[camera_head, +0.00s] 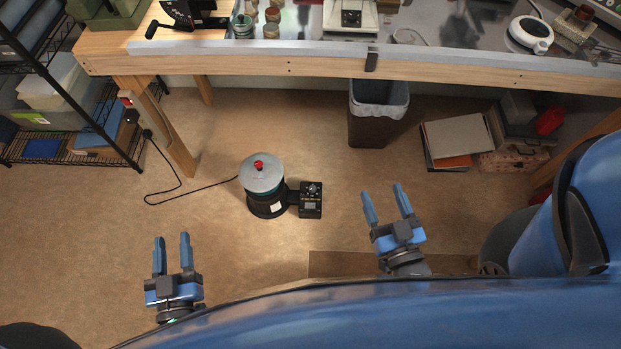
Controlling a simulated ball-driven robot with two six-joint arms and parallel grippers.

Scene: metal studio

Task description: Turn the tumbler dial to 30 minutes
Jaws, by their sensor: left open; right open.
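The tumbler (264,180) stands on the floor in the middle of the head view. It has a dark round body and a grey lid with a red knob on top. A black control box (311,205) joins its right side and carries a small round dial (313,188) above a panel. The dial's setting is too small to read. My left gripper (171,240) is open and empty, to the lower left of the tumbler. My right gripper (387,192) is open and empty, to the right of the control box and apart from it.
A black cord (190,192) runs from the tumbler to an outlet on the bench leg (165,135). A wooden workbench (260,66) spans the back. A lined bin (377,115) and boxes (458,140) stand beneath it. A wire shelf (75,120) is at left. Floor around the tumbler is clear.

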